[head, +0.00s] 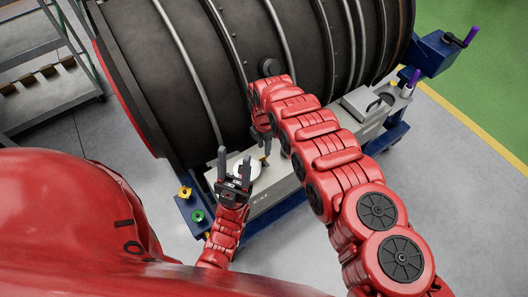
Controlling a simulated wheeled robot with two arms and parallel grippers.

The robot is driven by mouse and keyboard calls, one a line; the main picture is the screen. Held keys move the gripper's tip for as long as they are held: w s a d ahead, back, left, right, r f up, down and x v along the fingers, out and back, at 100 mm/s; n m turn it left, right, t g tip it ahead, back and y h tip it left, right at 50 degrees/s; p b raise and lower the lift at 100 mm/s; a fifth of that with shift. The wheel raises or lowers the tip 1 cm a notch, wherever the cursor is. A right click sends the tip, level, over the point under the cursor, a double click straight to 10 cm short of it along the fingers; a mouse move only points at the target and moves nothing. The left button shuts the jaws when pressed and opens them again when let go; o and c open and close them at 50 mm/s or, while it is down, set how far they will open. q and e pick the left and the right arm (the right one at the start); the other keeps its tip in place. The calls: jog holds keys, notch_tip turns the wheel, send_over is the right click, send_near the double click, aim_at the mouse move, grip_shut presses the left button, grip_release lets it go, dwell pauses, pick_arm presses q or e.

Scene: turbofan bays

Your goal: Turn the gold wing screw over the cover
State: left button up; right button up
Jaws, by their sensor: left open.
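A small gold part (184,192), which looks like the gold wing screw, stands at the left end of the grey and blue stand below the engine. A white round piece (250,171), perhaps the cover, lies on the stand's top, partly behind my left gripper. My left gripper (234,157) points up the picture with its two dark fingers apart and nothing seen between them. It is to the right of the gold part and apart from it. My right gripper (264,146) hangs close to the engine, above and right of the white piece; its fingers are mostly hidden by my arm.
A large dark engine casing (165,85) with metal bands fills the back. A green round part (197,215) is below the gold one. A grey box (368,103) and a blue vice-like fitting (436,54) are at the right. A shelf rack (45,95) stands far left.

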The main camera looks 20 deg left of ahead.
aim_at(265, 163)
jog(key=f+b, duration=0.2)
jog(key=f, duration=0.3)
jog(key=shift+w+b, duration=0.2)
jog(key=shift+b, duration=0.2)
jog(key=shift+f+b, duration=0.5)
jog(key=shift+b, duration=0.05)
jog(key=shift+f, duration=0.1)
grip_shut()
